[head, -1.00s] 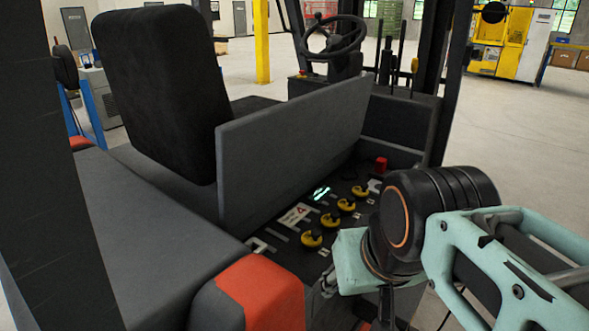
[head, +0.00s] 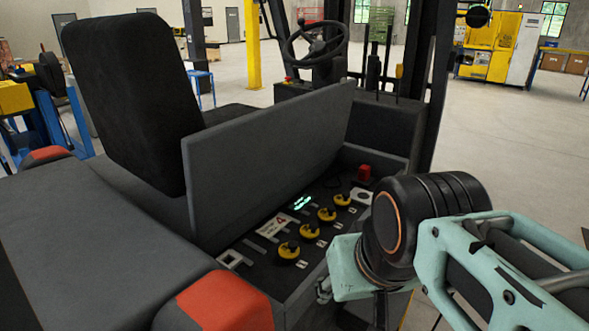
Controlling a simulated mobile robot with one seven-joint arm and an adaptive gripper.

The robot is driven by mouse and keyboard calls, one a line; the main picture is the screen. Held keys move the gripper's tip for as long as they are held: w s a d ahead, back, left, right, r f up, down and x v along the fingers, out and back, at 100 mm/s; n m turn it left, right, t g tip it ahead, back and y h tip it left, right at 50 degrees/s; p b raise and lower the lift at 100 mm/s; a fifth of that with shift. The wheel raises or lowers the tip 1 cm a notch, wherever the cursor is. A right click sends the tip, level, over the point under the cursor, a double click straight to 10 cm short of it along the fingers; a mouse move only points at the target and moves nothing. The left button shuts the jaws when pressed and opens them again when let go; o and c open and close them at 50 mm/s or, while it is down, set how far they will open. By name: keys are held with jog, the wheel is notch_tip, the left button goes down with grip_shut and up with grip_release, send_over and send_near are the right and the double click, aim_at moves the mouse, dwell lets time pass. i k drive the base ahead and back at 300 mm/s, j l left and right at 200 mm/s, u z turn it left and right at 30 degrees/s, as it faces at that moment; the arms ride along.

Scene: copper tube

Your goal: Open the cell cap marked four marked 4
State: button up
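Several yellow round cell caps stand in a slanting row on the dark battery top, in the open bay of a forklift. The nearest cap (head: 288,250) is lowest in the head view. Behind it come a second cap (head: 309,231), a third cap (head: 326,214) and the farthest cap (head: 342,199). Small white tags lie beside them, too small to read, so I cannot tell which cap is marked 4. All the caps appear seated. My arm reaches in from the right, its wrist just right of the battery bay. My gripper is not visible.
A raised grey panel (head: 265,165) stands left of the caps, with the black seat (head: 125,100) behind it. A white label with a red mark (head: 272,226) and a lit green display (head: 302,202) lie beside the row. A red block (head: 364,173) sits at the far end.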

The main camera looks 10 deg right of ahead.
aim_at(344, 200)
jog(key=i+l, duration=0.1)
jog(key=l, duration=0.3)
jog(key=i+l, duration=0.1)
jog(key=l, duration=0.35)
jog(key=i+z, duration=0.3)
jog(key=i, duration=0.15)
jog(key=k+j+z, duration=0.15)
jog(key=k+j, duration=0.15)
jog(key=k, duration=0.2)
jog(key=k+j+z, duration=0.15)
jog(key=k, duration=0.2)
jog(key=i+l+u, duration=0.1)
jog(key=i, duration=0.35)
jog(key=i+l+u, duration=0.1)
jog(key=i+l, duration=0.15)
jog(key=i, duration=0.15)
